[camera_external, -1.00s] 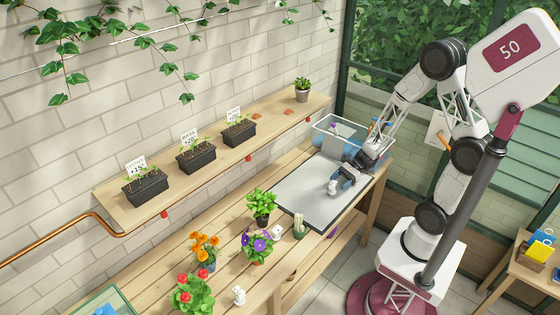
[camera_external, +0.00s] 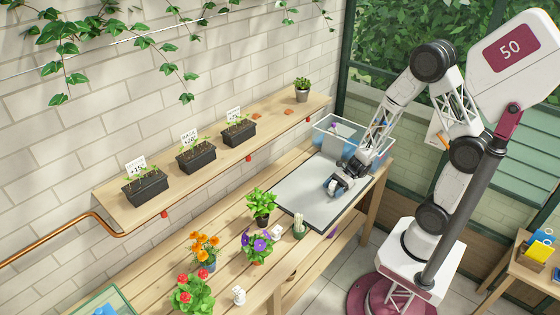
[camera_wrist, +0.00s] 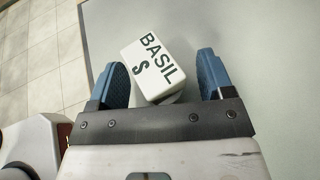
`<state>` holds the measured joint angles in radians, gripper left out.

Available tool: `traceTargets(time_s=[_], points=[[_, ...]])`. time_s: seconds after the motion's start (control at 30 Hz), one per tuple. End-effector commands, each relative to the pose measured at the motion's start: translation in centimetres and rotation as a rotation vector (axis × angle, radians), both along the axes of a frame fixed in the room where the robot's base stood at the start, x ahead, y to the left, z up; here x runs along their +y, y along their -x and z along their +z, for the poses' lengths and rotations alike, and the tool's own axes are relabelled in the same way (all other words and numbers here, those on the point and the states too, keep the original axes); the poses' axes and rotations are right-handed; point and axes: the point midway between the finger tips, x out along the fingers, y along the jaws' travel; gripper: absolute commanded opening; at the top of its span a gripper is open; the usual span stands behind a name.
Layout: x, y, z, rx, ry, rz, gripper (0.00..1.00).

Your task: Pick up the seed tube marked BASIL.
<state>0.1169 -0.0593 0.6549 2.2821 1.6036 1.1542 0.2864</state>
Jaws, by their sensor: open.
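The seed tube is a white, block-like piece with BASIL and an S in dark letters. In the wrist view the BASIL tube (camera_wrist: 152,62) lies tilted between the two blue fingers of my gripper (camera_wrist: 160,65). The fingers are spread, with a gap on each side of it near the tips; its lower end is close to the gripper's dark crossbar. In the external view my gripper (camera_external: 340,184) is low over the grey mat, and the white tube (camera_external: 331,187) shows small, partly hidden by the fingers.
The grey mat (camera_external: 300,200) lies on the wooden bench, with a clear bin (camera_external: 322,125) behind it. The mat around the tube is mostly clear.

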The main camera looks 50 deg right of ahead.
Motion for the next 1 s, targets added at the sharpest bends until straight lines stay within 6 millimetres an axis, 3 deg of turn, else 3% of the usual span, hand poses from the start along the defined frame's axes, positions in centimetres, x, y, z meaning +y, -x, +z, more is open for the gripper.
traceTargets(time_s=[0.3,0.63,1.0], points=[[-0.02,-0.01,0.02,0.000,0.000,0.000,0.73],[-0.02,-0.01,0.02,0.000,0.000,0.000,0.22],[-0.02,-0.02,0.18,-0.001,0.000,0.000,0.20]])
